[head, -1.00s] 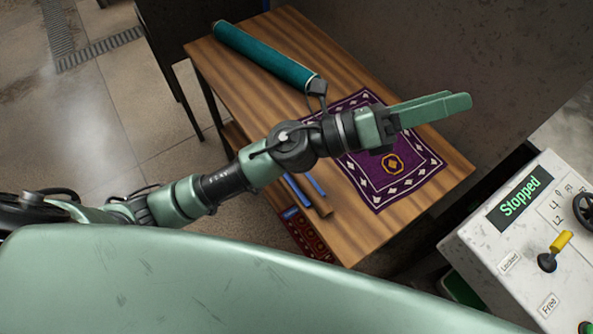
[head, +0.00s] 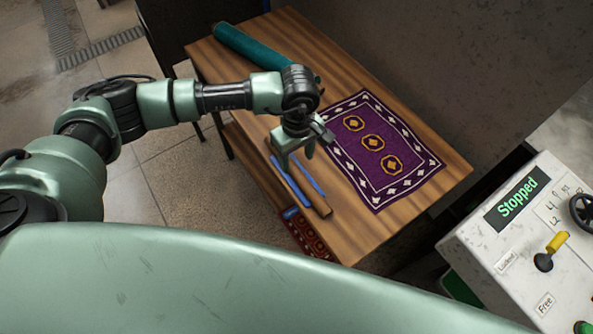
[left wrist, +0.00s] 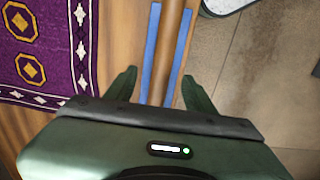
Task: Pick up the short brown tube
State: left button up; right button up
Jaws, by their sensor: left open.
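The short brown tube (head: 317,206) lies along the near left edge of the wooden table, between two blue strips. My left gripper (head: 296,160) points down over the tube's far part and hides some of it. In the left wrist view, the tube (left wrist: 170,45) runs lengthwise between the two spread fingers of my left gripper (left wrist: 158,82). That gripper is open and empty, with one finger on each side of the tube. I cannot tell exactly how high the fingers are above the table. My right gripper is not in view.
A purple patterned rug (head: 385,175) lies flat on the table (head: 440,165), right of the tube. A rolled teal rug (head: 250,48) lies at the far left edge. A control panel reading "Stopped" (head: 520,200) stands at the right. A red rug (head: 305,232) shows below the table.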

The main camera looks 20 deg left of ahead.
aim_at(297, 171)
pick_arm(q)
jog(key=f, duration=0.1)
jog(key=f+p, duration=0.1)
jog(key=f, duration=0.1)
jog(key=f+p, duration=0.1)
jog(key=shift+s+f, duration=0.25)
jog(key=shift+f, duration=0.4)
grip_shut()
